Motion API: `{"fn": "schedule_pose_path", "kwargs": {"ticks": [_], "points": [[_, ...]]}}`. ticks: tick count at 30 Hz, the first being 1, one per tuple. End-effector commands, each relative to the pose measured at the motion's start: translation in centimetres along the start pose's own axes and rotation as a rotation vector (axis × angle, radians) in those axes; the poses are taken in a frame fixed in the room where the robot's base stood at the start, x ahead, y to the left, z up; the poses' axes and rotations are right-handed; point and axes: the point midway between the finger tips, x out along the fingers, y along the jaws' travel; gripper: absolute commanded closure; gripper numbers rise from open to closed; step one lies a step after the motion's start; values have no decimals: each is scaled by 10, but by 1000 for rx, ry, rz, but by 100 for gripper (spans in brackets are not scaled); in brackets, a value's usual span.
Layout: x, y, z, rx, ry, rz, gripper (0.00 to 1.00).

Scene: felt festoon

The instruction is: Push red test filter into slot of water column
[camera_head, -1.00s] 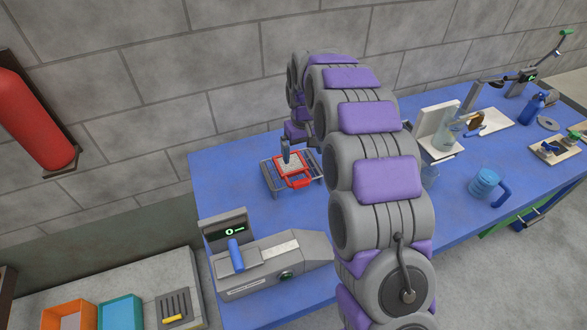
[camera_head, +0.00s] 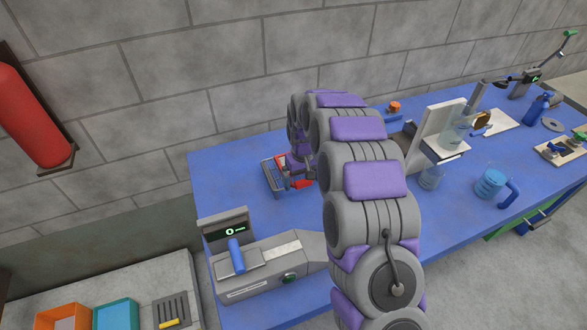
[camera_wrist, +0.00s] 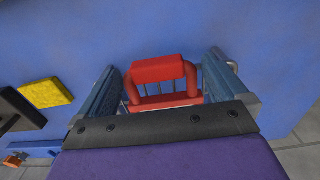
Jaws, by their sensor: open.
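The red test filter (camera_head: 305,184) sits in a grey wire rack (camera_head: 274,181) on the blue table, mostly covered by my arm in the head view. In the wrist view its red handle loop (camera_wrist: 158,70) lies between my gripper's fingers. My gripper (camera_head: 297,172) is low over the rack. In the wrist view my gripper (camera_wrist: 162,64) is open, with one finger on each side of the handle; contact cannot be told. What looks like the water column, a white stand (camera_head: 443,125) with a clear cylinder (camera_head: 459,129), stands to the right. Its slot cannot be made out.
A grey device with a green display (camera_head: 236,231) stands in front of the rack. A beaker (camera_head: 432,177) and a blue-handled jug (camera_head: 490,183) stand at the right. A yellow block (camera_wrist: 46,92) shows in the wrist view. A block wall runs behind the table.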

Motion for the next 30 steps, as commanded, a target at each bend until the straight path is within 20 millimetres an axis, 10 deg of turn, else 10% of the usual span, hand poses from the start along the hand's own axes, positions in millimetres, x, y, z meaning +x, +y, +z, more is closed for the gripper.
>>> {"fn": "schedule_pose_path", "kwargs": {"ticks": [5,18,30], "points": [[-1,1,0,0,2,0,2],[-1,0,0,0,1,0,43],[-13,0,-1,0,2,1,43]]}}
